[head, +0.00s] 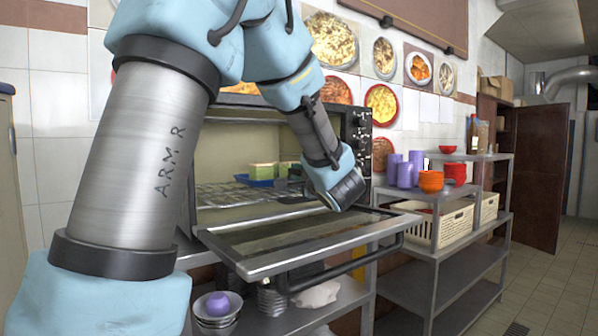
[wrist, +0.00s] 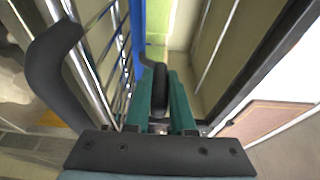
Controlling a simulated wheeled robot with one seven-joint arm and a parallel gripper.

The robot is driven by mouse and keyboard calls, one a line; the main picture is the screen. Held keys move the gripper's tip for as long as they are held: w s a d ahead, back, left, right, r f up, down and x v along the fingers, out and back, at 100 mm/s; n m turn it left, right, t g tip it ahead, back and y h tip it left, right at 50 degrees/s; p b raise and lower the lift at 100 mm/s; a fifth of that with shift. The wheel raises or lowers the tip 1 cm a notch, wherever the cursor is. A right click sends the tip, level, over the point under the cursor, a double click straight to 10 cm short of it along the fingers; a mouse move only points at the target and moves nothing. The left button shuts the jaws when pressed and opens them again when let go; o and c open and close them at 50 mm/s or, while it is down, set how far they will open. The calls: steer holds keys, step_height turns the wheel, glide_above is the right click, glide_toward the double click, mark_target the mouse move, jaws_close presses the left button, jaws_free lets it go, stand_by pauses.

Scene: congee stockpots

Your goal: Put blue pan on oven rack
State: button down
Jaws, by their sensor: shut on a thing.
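The blue pan (head: 258,182) is inside the open oven (head: 361,135), at the level of the wire rack (head: 228,196). Green pieces (head: 262,169) show above its rim. In the wrist view a strip of the pan (wrist: 138,38) runs beyond the fingers. My gripper (wrist: 163,75) has teal fingers shut on a black part, which looks like the pan's handle (wrist: 160,92). In the head view my wrist is over the lowered oven door and hides the fingers. I cannot tell whether the pan touches the rack.
The oven door (head: 300,240) is folded down below my wrist. To the right, a metal shelf (head: 470,157) holds purple cups (head: 405,174), orange bowls (head: 431,181) and a cream basket (head: 450,226). Metal bowls (head: 216,316) stand below the oven. The floor at right is clear.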

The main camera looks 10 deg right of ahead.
steer(key=shift+f+p, duration=0.25)
steer(key=shift+p, duration=0.05)
stand_by(0.6)
steer(key=c, duration=0.7)
jaws_free()
steer(key=shift+f, duration=0.1)
